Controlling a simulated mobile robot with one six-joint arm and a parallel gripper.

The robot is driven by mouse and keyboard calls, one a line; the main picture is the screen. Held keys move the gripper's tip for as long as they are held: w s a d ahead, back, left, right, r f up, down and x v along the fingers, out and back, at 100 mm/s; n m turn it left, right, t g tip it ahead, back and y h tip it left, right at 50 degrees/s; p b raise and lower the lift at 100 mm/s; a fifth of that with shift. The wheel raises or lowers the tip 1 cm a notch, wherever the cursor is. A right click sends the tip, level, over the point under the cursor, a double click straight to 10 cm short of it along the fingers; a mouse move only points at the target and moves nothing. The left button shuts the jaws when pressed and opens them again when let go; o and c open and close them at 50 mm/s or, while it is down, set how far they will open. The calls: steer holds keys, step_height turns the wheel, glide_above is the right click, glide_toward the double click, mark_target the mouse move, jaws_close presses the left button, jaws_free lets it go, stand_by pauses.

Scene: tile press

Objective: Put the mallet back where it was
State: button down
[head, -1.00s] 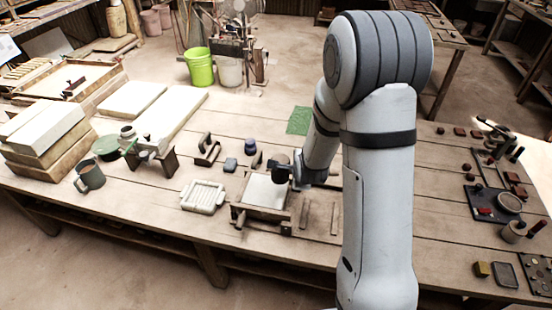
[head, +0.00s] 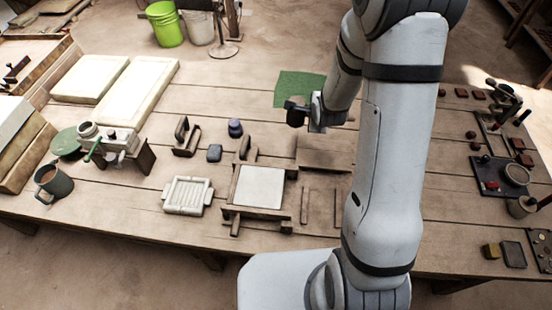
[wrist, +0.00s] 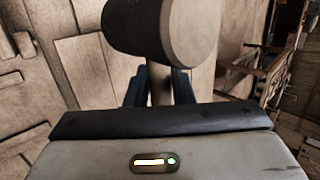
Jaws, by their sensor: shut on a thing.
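The mallet has a thick, dark cylindrical head (head: 296,108) and a narrower handle. In the wrist view the mallet (wrist: 165,30) fills the top centre, with its handle between the two dark fingers. My gripper (head: 312,114) is shut on the handle; its fingers also show in the wrist view (wrist: 158,85). In the head view the mallet head overlaps the front part of a green mat (head: 292,84); I cannot tell its exact height above the table. My arm hides part of the table to the right.
A wooden frame (head: 231,196) with a pale tile (head: 259,187) is at front centre. Small tools and trays (head: 490,177) line the right side.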

steer(key=shift+w+a+f+b, duration=0.25)
steer(key=shift+w+b, duration=0.1)
steer(key=shift+w, duration=0.1)
steer(key=a+f+n+y+b, duration=0.2)
steer(key=f+n+b, duration=0.1)
steer(key=f, duration=0.2)
steer(key=w+a+f+n+g+y+b, duration=0.1)
steer(key=a+f+n+y+b, duration=0.1)
steer(key=f, duration=0.4)
steer(key=w+a+f+n+g+y+b, duration=0.1)
steer(key=f+n+b, duration=0.2)
steer(key=f, duration=0.3)
steer(key=shift+w+a+f+n+y+b, duration=0.15)
steer(key=shift+a+f+n+y+b, duration=0.2)
steer(key=shift+b, duration=0.55)
steer(key=shift+f, duration=0.3)
steer(key=c, duration=1.5)
jaws_free()
steer(key=shift+c, duration=0.2)
